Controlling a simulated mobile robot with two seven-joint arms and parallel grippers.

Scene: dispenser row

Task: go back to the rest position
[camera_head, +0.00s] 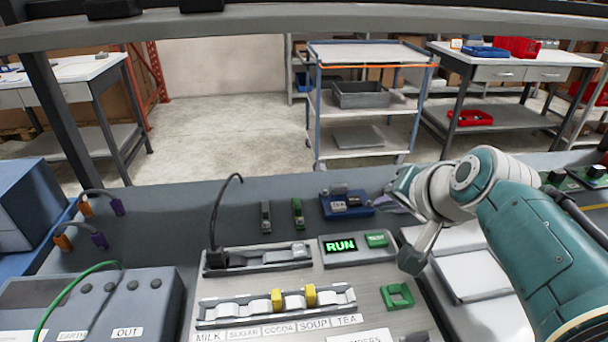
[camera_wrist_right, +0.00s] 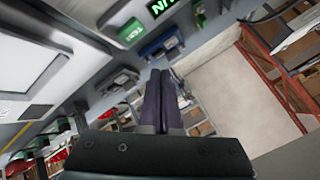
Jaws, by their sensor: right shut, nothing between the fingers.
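My right gripper (camera_head: 384,203) is at the end of the teal and white arm on the right of the head view. Its dark fingers (camera_wrist_right: 162,102) are pressed together and empty in the right wrist view. My left gripper is in neither view.
A row of slots with two yellow pieces (camera_head: 309,294) lies at the panel's front, above the MILK to TEA labels. A black cable (camera_head: 216,213) rises from the panel. A grey box marked OUT (camera_head: 150,300) stands at left. The bench's back strip (camera_head: 160,235) has free room.

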